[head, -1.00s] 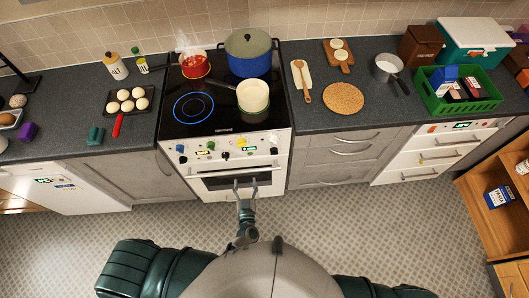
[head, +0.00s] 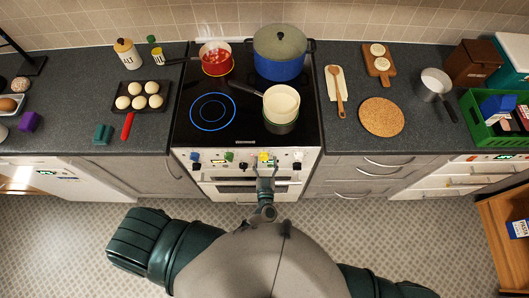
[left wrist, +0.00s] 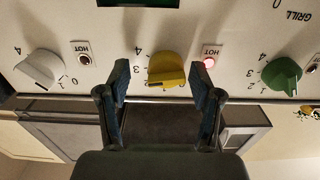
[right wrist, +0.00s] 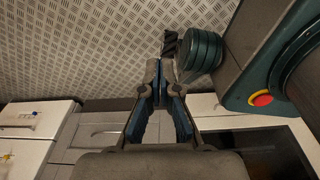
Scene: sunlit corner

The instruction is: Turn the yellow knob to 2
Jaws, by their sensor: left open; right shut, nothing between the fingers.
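The yellow knob (head: 264,156) is on the white front panel of the stove (head: 237,182). My right gripper (right wrist: 160,68) is shut and empty, over the floor in the right wrist view.
A white knob (left wrist: 41,69) and a green knob (left wrist: 282,75) flank the yellow one. A red lamp (left wrist: 209,62) glows beside it. On the hob are a red pot (head: 216,66), a blue pot (head: 279,66), a cream pan (head: 281,103) and a lit blue ring (head: 212,111).

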